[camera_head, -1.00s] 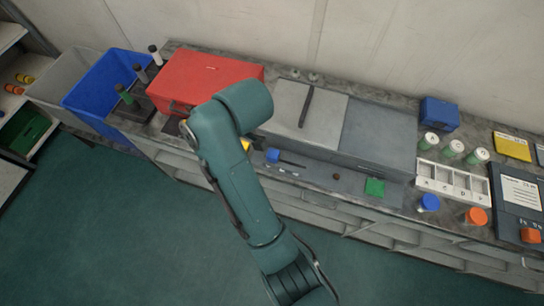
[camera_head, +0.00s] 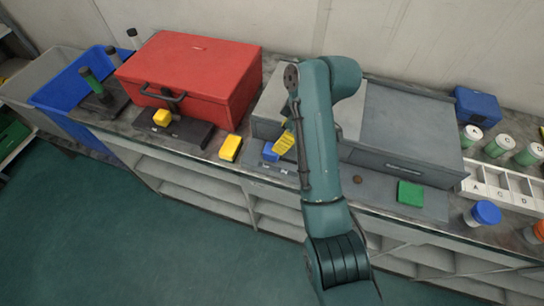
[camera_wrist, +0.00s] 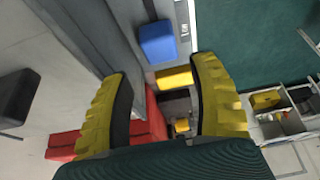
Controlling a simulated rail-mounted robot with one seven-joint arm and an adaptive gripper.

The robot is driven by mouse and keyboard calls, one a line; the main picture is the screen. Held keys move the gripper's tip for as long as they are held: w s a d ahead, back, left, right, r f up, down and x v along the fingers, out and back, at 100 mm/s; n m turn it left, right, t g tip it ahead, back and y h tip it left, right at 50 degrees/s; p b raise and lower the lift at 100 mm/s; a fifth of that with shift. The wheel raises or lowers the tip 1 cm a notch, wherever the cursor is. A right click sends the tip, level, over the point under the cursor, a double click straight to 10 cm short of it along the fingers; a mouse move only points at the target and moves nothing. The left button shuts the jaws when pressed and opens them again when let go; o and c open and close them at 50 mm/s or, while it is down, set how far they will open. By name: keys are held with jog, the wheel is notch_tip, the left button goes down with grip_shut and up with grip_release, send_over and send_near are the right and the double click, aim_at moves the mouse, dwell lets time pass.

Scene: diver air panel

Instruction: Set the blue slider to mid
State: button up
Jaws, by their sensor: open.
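The blue slider (camera_head: 269,153) is a small blue block on the grey panel strip in front of the grey cabinet. A dark slot runs to its right, partly hidden by my arm. In the wrist view the blue slider (camera_wrist: 158,43) sits beyond the fingertips, roughly centred between them. My gripper (camera_head: 284,143) shows one yellow finger close beside the slider in the head view; the rest is hidden behind my arm. In the wrist view my gripper (camera_wrist: 163,70) is open with nothing between its two yellow fingers. I cannot tell whether a finger touches the slider.
A yellow block (camera_head: 230,148) lies left of the slider. A large red case (camera_head: 190,75) stands behind it. The grey cabinet (camera_head: 405,130) rises behind the strip.

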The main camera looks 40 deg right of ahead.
aim_at(272, 152)
jog(key=x, duration=0.8)
jog(key=shift+w, duration=0.1)
jog(key=c, duration=1)
